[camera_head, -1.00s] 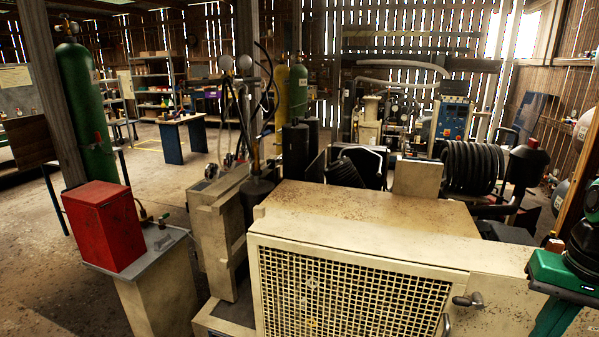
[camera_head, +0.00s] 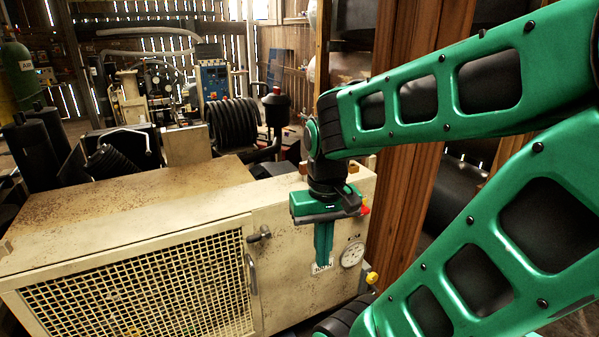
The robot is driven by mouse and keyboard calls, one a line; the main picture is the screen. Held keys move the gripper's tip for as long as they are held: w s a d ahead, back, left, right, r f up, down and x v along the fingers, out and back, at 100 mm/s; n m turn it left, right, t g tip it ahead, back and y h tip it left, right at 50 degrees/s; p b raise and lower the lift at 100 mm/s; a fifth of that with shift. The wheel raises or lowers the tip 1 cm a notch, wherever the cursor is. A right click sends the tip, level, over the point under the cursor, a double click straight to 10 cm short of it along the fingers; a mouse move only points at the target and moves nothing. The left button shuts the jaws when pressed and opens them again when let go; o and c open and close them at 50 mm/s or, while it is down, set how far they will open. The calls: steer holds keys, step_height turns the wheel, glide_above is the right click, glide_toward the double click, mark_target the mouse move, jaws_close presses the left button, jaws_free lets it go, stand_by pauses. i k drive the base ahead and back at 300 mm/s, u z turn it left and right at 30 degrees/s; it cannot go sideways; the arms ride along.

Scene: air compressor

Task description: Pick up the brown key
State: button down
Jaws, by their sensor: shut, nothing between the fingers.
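My gripper (camera_head: 323,264) hangs from the green arm at the right, with its fingers pointing down and closed together. It is in front of the right part of the beige compressor cabinet (camera_head: 290,270), between the door handle and the round gauge. Nothing shows between the fingers. I cannot make out the brown key for certain. Small brown pieces (camera_head: 370,163) show at the cabinet's top right edge beside my wrist, too small to identify. My wrist and gripper hide part of the cabinet's top edge and front.
The cabinet has a mesh door (camera_head: 150,285) with a dark handle (camera_head: 260,234). A white round gauge (camera_head: 353,252) and a yellow knob (camera_head: 372,278) are right of my fingers. A wooden post (camera_head: 405,215) stands close behind my arm. A black coil (camera_head: 237,126) stands behind the cabinet.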

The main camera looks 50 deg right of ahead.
mark_target(302, 170)
steer(key=z, duration=3.25)
steer(key=k, duration=0.55)
steer(key=u, duration=1.5)
